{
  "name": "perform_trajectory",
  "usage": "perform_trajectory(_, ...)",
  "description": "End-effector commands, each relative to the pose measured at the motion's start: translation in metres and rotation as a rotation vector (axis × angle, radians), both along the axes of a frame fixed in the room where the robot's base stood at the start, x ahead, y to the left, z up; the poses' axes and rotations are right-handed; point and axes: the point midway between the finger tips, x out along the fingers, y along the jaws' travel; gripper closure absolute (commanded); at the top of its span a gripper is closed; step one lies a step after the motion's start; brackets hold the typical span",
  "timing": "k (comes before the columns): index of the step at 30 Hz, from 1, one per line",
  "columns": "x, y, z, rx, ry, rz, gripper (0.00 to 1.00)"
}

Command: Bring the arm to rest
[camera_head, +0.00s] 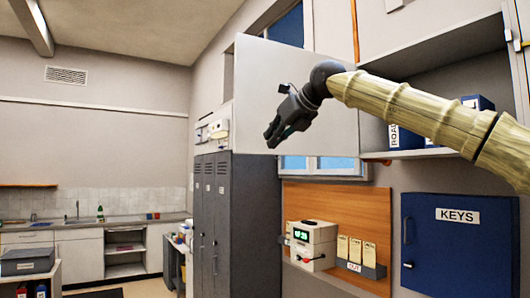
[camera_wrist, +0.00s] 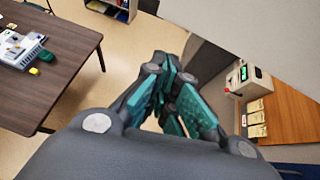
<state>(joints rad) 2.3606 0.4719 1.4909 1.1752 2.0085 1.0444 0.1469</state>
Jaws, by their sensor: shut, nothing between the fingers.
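My gripper (camera_head: 277,138) is raised at the end of my outstretched arm, in front of a pale open cabinet door (camera_head: 250,85) in the head view. The gripper is shut and empty. In the wrist view its fingers (camera_wrist: 168,95) come together above the floor, apart from the table and the wall. My arm reaches in from the right side of the head view, in front of an open wall cupboard (camera_head: 440,52).
Blue binders (camera_head: 405,136) stand in the cupboard. Below are a blue key cabinet (camera_head: 460,245), a time clock (camera_head: 314,245) and card slots (camera_head: 355,252). Dark lockers (camera_head: 225,220) stand behind. A brown table (camera_wrist: 50,60) with a device (camera_wrist: 24,45) lies left in the wrist view.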

Motion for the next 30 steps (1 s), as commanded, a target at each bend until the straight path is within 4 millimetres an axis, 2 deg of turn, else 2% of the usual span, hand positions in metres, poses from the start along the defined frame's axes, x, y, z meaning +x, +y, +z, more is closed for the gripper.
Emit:
perform_trajectory(3, -0.015, -0.009, 0.009, 0.002, -0.003, -0.001, 1.0)
perform_trajectory(9, -0.029, -0.013, 0.019, 0.002, -0.001, 0.002, 1.0)
perform_trajectory(16, -0.032, -0.015, 0.022, 0.002, 0.0, 0.003, 1.0)
perform_trajectory(19, -0.029, -0.013, 0.016, -0.01, 0.0, 0.001, 1.0)
perform_trajectory(23, -0.014, -0.004, -0.017, -0.074, -0.002, -0.011, 1.0)
perform_trajectory(26, 0.006, 0.006, -0.064, -0.165, -0.007, -0.023, 1.0)
perform_trajectory(30, 0.032, 0.019, -0.14, -0.316, -0.022, -0.033, 1.0)
